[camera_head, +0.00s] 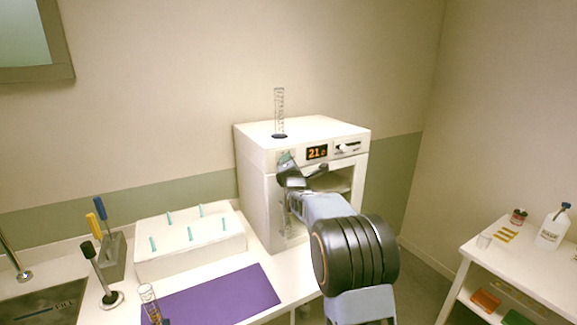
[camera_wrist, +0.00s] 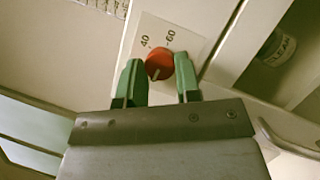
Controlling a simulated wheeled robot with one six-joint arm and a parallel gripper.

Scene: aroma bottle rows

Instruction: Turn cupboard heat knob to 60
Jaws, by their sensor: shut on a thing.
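The white cupboard (camera_head: 262,185) stands at the back of the counter, and its orange display (camera_head: 317,152) reads about 21. The red heat knob (camera_wrist: 159,62) sits on a pale dial plate with the marks 40 and 60 above it in the wrist view. A small light mark shows near the knob's lower edge; I cannot tell its exact setting. My gripper (camera_wrist: 160,80) has one green finger on each side of the knob and is shut on it. In the head view my gripper (camera_head: 288,168) is at the cupboard's upper front left and hides the knob.
A glass cylinder (camera_head: 279,112) stands on the cupboard top. Left of the cupboard are a white pegged block (camera_head: 190,255) and a purple mat (camera_head: 225,298). A container marked CLEAN (camera_wrist: 278,47) shows inside the opening. A side table (camera_head: 530,262) stands at right.

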